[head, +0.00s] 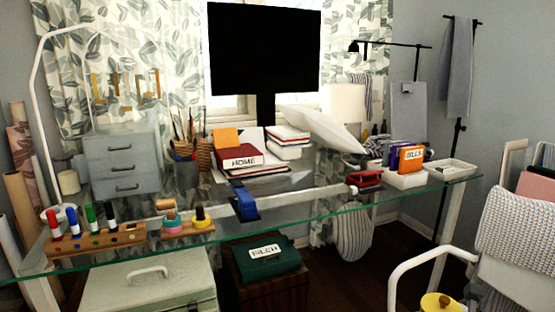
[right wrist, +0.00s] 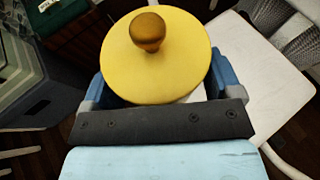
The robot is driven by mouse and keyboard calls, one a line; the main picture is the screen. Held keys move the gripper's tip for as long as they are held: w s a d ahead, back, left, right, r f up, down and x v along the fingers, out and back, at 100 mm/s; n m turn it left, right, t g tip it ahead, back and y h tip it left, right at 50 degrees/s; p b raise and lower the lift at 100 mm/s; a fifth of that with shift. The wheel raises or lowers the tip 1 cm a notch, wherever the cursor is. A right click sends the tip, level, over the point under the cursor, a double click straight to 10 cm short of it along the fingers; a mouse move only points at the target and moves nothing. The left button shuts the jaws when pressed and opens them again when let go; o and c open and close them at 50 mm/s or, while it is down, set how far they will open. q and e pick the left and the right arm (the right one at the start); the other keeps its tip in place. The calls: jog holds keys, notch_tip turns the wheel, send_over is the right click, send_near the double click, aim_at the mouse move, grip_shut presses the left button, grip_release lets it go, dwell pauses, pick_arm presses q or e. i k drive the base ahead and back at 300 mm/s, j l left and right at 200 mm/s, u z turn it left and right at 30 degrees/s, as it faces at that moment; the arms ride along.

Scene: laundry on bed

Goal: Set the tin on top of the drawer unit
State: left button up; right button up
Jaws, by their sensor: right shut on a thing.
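The tin has a round yellow lid with a bronze knob. In the right wrist view the tin (right wrist: 178,75) fills the upper middle, and its body is mostly hidden under the lid. My right gripper (right wrist: 157,78) has blue fingers on both sides of the tin and is shut on it. In the head view the tin (head: 438,303) shows at the bottom edge, right of centre, low in front of the desk. My left gripper is not in view.
The glass desk (head: 330,205) lies between. A marker rack (head: 98,241) and a lamp (head: 41,130) are near the drawer unit. Gold shapes (head: 125,88) show above the unit; I cannot tell whether they rest on it. A white chair (head: 420,255) is at right.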

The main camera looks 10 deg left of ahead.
aim_at(138, 130)
jog(key=l+u, duration=0.15)
jog(key=u, duration=1.05)
jog(key=i+l, duration=0.05)
